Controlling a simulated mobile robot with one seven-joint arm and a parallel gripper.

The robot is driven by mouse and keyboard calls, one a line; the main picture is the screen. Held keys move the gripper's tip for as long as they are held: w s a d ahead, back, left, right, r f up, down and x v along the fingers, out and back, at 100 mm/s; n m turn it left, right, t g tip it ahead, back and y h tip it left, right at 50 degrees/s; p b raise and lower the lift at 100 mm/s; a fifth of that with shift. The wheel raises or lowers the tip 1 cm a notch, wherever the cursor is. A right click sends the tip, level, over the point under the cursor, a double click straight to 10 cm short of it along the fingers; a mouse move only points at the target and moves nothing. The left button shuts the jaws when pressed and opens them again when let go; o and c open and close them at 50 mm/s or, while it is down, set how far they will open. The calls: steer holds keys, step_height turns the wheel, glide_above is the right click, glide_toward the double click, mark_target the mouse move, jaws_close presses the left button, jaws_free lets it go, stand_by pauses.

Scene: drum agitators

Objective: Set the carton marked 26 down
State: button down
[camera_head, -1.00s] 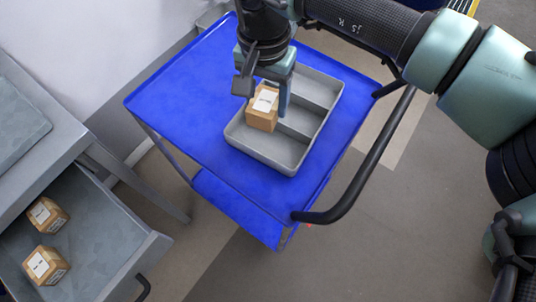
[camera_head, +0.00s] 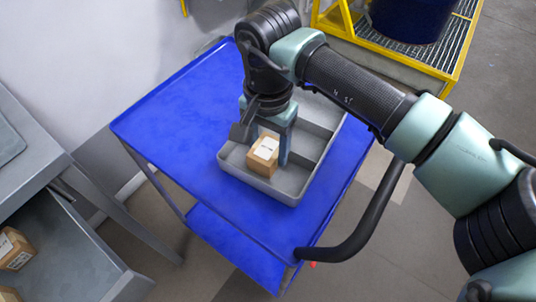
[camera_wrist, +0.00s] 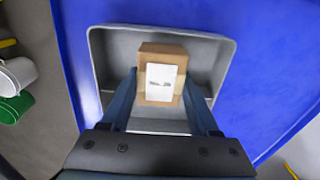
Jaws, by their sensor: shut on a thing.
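A brown carton (camera_head: 262,156) with a white label is held between the fingers of my gripper (camera_head: 267,148). The print on the label is too small to read, so I cannot confirm the 26. In the wrist view the carton (camera_wrist: 160,72) sits between both blue fingers (camera_wrist: 160,98), label facing the camera. The carton is over or inside the near part of a grey divided tray (camera_head: 290,200) on a blue cart. I cannot tell whether its underside touches the tray floor. The tray's grey walls (camera_wrist: 225,62) surround it in the wrist view.
The blue cart top (camera_head: 180,115) is clear left of the tray. A black cart handle (camera_head: 365,225) curves at the near right. An open grey drawer (camera_head: 75,255) at lower left holds at least one similar carton (camera_head: 14,248). A yellow-framed grating (camera_head: 455,60) stands at the back right.

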mark_target(268, 157)
steer(key=shift+f, duration=1.55)
steer(key=shift+c, duration=0.6)
jaws_free()
step_height(268, 157, up, 12)
steer(key=shift+r+p, duration=0.15)
steer(key=shift+p, duration=0.3)
steer(key=shift+a, duration=0.1)
